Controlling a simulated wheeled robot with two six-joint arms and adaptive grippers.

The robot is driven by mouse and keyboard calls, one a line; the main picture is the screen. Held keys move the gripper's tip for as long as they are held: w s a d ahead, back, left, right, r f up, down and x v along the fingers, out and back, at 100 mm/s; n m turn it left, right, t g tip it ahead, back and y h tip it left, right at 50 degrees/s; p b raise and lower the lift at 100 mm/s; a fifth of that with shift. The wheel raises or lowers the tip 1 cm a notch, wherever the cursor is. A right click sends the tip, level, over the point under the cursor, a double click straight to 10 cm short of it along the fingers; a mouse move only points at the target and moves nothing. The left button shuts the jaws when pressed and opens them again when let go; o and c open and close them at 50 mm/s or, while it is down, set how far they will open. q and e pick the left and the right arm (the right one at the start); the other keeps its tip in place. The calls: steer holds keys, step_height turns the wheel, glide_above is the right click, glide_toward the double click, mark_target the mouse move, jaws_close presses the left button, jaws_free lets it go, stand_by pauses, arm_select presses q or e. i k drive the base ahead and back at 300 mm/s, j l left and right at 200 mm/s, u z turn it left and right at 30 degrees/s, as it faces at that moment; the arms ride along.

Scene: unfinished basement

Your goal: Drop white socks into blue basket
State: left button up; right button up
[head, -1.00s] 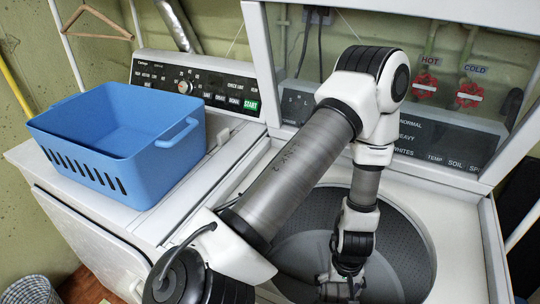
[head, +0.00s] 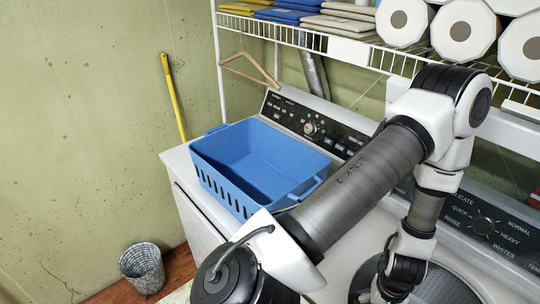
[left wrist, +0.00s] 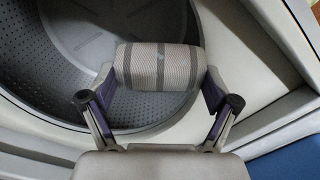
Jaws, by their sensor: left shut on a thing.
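The white socks (left wrist: 158,66), a grey-striped rolled bundle, sit crosswise between the fingers of my left gripper (left wrist: 162,88) in the left wrist view. The gripper is shut on them, with the washer drum behind. In the head view my left gripper (head: 376,294) is at the bottom edge, near the left side of the drum opening; the socks cannot be made out there. The blue basket (head: 222,188) stands upright on the neighbouring machine, left of the gripper. Its visible inside looks empty. My right gripper is not in view.
The open washer drum (head: 440,288) is at the lower right. A control panel (head: 310,128) rises behind the basket. A wire shelf (head: 300,38) with folded cloths and rolls hangs above. A grey wastebasket (head: 142,268) stands on the floor at left.

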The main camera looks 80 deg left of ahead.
mark_target(251, 191)
steer(key=k+u, duration=0.1)
steer(key=u, duration=0.35)
steer(key=k+u, duration=0.15)
steer(key=u, duration=0.3)
steer(key=k+u, duration=0.1)
steer(key=u, duration=0.35)
